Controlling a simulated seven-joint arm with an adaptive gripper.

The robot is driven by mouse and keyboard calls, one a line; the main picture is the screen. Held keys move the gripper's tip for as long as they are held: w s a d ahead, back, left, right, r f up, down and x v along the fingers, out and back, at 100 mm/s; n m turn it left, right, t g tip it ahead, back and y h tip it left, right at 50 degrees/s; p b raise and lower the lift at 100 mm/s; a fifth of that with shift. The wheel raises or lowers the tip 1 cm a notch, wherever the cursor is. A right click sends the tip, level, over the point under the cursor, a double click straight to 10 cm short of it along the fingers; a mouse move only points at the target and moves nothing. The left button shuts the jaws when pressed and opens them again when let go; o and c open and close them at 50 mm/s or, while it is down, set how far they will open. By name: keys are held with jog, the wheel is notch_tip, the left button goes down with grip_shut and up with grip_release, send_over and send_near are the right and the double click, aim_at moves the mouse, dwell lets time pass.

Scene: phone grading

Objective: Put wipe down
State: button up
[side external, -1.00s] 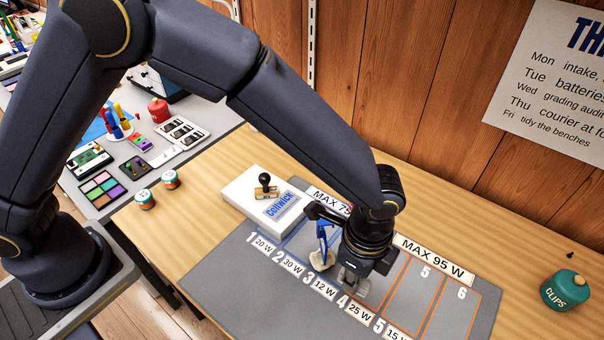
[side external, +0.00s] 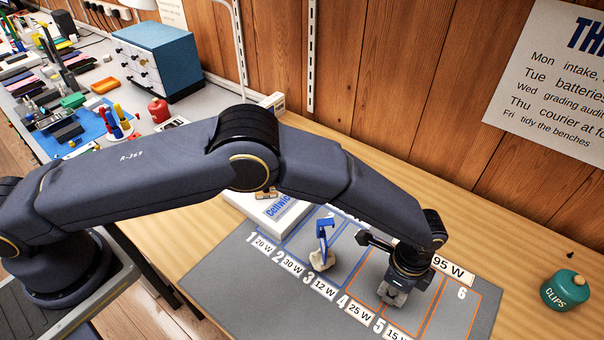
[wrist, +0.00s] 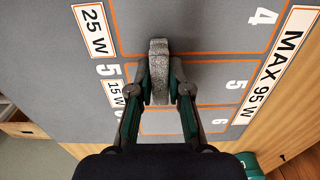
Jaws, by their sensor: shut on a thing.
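My gripper (wrist: 159,88) is shut on the wipe (wrist: 158,60), a grey, speckled, folded-looking piece that shows between the fingers in the wrist view. In the side view my gripper (side external: 394,293) is low over the grey mat (side external: 225,275), around the orange-outlined slots 4 and 5. The wipe is mostly hidden by the gripper there, and I cannot tell whether it touches the mat.
A blue upright item on a pale base (side external: 322,258) stands in a slot left of my gripper. A white box (side external: 262,212) lies at the mat's back left. A green clips jar (side external: 566,290) stands at the right. Slot 6 (side external: 452,315) looks clear.

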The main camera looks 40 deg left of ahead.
jog(key=o, duration=0.3)
jog(key=shift+f, duration=0.15)
jog(key=o, duration=0.4)
jog(key=shift+o, duration=0.2)
